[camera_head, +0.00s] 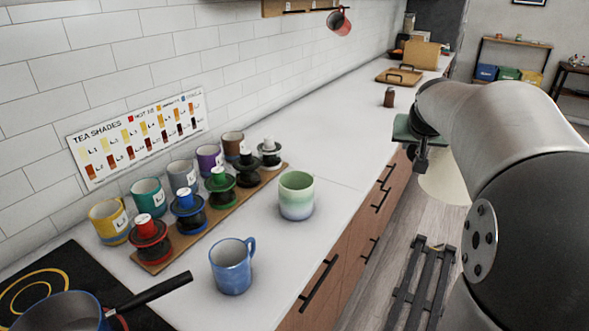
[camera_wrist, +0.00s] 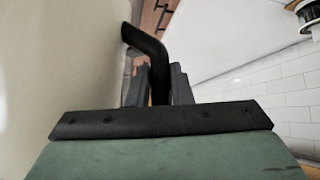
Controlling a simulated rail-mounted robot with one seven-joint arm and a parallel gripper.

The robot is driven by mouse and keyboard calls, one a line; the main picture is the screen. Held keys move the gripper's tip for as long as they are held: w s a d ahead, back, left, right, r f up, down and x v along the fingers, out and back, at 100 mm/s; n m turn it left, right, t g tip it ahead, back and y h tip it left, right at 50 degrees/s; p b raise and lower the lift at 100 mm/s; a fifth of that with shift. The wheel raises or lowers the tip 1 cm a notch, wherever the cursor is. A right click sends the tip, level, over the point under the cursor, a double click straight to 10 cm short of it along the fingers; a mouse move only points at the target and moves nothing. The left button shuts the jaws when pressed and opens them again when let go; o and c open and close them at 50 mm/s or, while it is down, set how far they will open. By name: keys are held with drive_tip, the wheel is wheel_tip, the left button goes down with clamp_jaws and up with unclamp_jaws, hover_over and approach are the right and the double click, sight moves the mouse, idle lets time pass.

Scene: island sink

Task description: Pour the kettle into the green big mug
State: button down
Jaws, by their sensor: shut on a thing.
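The big green mug (camera_head: 296,196), pale green fading to white, stands upright on the white counter near its front edge. My gripper (camera_head: 421,158) is right of it and beyond the counter's front edge, above the floor. It is shut on the black handle (camera_wrist: 150,45) of the cream kettle (camera_head: 445,187). In the head view my arm hides much of the kettle. In the wrist view the kettle's cream body (camera_wrist: 60,60) fills the left side, beside my gripper (camera_wrist: 160,88). The kettle's spout is not clearly visible.
A blue mug (camera_head: 232,268) stands nearer than the green one. A wooden board (camera_head: 212,222) holds several coloured stands, with several mugs behind it. A pan (camera_head: 60,312) sits on the black hob. A small brown jar (camera_head: 389,97) stands farther back.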

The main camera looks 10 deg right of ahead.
drive_tip(key=w+a+n+t+y+p, duration=0.1)
drive_tip(key=w+a+n+y+p, duration=0.3)
drive_tip(key=a, duration=1.1)
drive_tip(key=w+a+n+h+p, duration=0.1)
drive_tip(key=w+a+p, duration=0.5)
drive_tip(key=a, duration=0.8)
drive_tip(key=s+a+f+n+y+p, duration=0.1)
drive_tip(key=s+a+n+p, duration=0.1)
drive_tip(key=a, duration=0.9)
drive_tip(key=s+a+f+n+y+p, duration=0.1)
drive_tip(key=s+a+p, duration=0.3)
drive_tip(key=a, duration=0.8)
drive_tip(key=shift+s+a+f+n+y+p, duration=0.15)
drive_tip(key=shift+s+f+n+y+p, duration=0.35)
drive_tip(key=shift+s, duration=0.6)
